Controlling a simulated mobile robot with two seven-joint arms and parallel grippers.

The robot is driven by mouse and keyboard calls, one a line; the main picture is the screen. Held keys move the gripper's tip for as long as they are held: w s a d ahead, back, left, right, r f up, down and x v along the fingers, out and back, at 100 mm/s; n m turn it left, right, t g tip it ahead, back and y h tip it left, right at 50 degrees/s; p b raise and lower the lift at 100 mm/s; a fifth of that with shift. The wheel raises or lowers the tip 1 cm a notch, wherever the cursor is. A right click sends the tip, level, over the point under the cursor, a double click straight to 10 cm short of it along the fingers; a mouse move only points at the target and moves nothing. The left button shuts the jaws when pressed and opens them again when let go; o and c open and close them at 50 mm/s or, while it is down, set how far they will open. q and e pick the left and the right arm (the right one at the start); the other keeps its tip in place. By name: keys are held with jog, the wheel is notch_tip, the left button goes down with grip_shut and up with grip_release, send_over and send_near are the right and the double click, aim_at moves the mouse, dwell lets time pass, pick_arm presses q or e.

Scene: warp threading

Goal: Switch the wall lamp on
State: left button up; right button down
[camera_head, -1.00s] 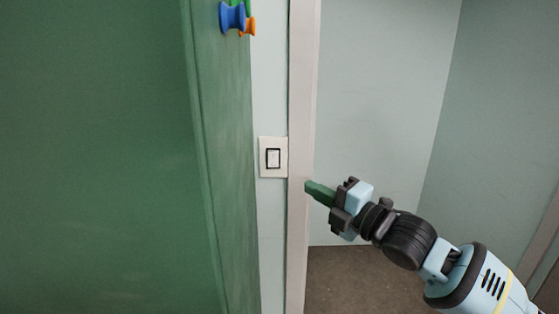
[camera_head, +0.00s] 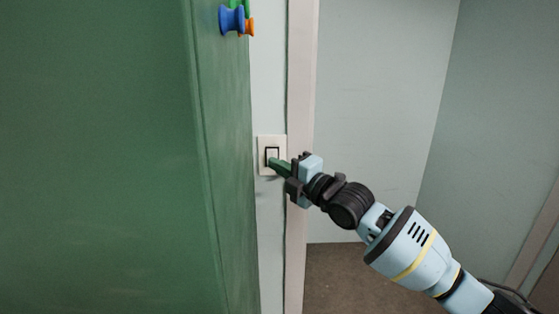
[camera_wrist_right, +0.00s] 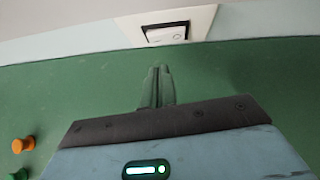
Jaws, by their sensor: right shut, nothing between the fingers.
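The light switch (camera_head: 266,142) is a white plate with a dark-framed rocker, set on the narrow wall strip between the green panel and the door frame. It also shows in the right wrist view (camera_wrist_right: 200,22), at the top. My right gripper (camera_head: 272,161) is shut and empty, its green fingertips over the lower part of the rocker in the head view. In the right wrist view the fingertips (camera_wrist_right: 160,70) point toward the switch, just below it in the picture. I cannot tell whether they touch it. My left gripper and the lamp are not in view.
A large green panel (camera_head: 100,160) fills the left side. A pale door frame (camera_head: 300,90) stands right of the switch. Open room with brown floor (camera_head: 350,280) lies beyond it.

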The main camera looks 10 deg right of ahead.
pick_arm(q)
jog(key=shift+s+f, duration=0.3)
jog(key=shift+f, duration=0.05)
pick_arm(e)
jog(key=w, duration=0.2)
jog(key=shift+w+d+r, duration=0.1)
jog(key=shift+w+d, duration=0.25)
jog(key=shift+d, duration=0.05)
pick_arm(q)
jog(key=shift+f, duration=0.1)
pick_arm(e)
jog(key=shift+d, duration=0.1)
